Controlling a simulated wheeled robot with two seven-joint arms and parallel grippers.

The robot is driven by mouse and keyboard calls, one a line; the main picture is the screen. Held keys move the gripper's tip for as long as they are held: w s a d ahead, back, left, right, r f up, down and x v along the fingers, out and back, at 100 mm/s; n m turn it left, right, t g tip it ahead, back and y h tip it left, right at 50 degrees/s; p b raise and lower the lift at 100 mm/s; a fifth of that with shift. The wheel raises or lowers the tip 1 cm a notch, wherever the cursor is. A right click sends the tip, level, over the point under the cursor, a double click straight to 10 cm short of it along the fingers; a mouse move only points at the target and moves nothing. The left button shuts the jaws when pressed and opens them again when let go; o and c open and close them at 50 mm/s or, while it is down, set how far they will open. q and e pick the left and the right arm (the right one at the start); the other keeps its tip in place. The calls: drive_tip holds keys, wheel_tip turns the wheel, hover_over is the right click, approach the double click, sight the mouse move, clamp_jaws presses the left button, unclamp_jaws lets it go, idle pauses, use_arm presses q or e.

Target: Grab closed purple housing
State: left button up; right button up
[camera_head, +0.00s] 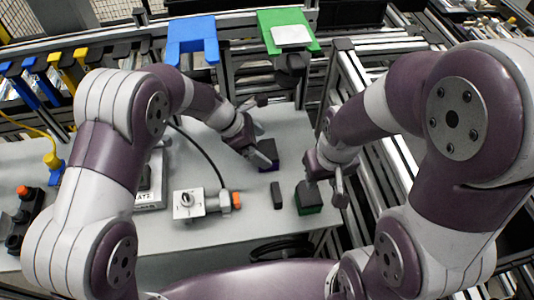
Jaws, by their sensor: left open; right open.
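A small purple housing (268,153) stands on the grey table, partly covered by my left gripper. My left gripper (264,157) is open, with its fingers right at the housing; whether they touch it I cannot tell. A dark green housing (309,198) stands on the table to the right and nearer to me. My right gripper (327,183) is open, just above and right of the green housing. A small dark block (277,195) stands between the two housings, apart from both grippers.
A white switch box (188,203) with an orange connector (236,199) sits left of the dark block. A blue fixture (193,40) and a green fixture (288,32) with a white plate stand at the back. Black cable (281,249) lies near the front edge. Metal rails border the right side.

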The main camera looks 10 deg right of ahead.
sight(266, 150)
use_arm(q)
drive_tip(key=x, duration=0.4)
drive_tip(key=shift+w+d+f+p, duration=0.15)
drive_tip(key=shift+f+p, duration=0.1)
drive_tip(key=shift+p, duration=0.15)
use_arm(e)
drive_tip(key=shift+a+r, duration=0.1)
drive_tip(key=shift+r, duration=0.45)
use_arm(q)
drive_tip(key=shift+d+f, duration=0.25)
drive_tip(key=shift+f, duration=0.1)
drive_tip(key=c, duration=1)
